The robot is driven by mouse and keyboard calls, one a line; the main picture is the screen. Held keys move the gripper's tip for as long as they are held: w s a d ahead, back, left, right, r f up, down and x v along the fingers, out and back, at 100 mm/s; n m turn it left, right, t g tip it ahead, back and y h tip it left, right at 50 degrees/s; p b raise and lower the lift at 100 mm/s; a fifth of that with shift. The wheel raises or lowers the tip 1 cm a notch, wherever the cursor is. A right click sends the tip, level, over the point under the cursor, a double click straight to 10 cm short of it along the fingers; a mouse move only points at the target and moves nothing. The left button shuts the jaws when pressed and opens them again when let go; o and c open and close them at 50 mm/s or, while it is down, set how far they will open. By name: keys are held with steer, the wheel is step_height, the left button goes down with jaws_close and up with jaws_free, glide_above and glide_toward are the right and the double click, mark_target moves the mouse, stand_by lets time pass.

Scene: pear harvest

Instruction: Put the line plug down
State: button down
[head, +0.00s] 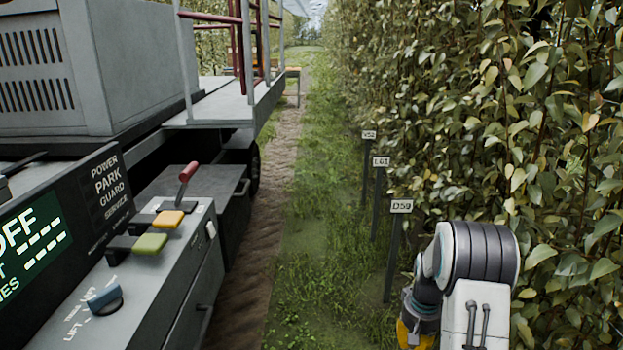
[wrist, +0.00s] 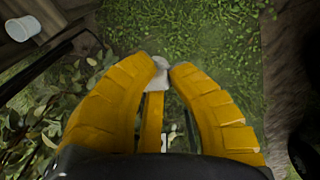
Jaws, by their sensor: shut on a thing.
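My gripper (wrist: 164,68) has its yellow fingers closed in around a small pale grey piece, the line plug (wrist: 160,64). Only a little of the plug shows between the fingertips, and the rest is hidden. Green grass lies below the fingers in the wrist view. In the head view only a yellow part of my gripper shows at the bottom edge, below my arm. The fingertips and the plug are out of sight there.
A grey machine with a control panel (head: 150,262) and a red lever (head: 187,175) fills the left. Signposts, the nearest marked D59 (head: 401,206), stand along the hedge (head: 540,120) at right. A grass strip (head: 325,230) runs between. A white cup-like object (wrist: 22,28) shows in the wrist view.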

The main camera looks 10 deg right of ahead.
steer(key=w+a+n, duration=0.2)
steer(key=a, duration=0.7)
steer(key=w+a+n, duration=0.2)
steer(key=a+n, duration=0.1)
steer(key=a, duration=0.7)
steer(key=shift+f, duration=0.3)
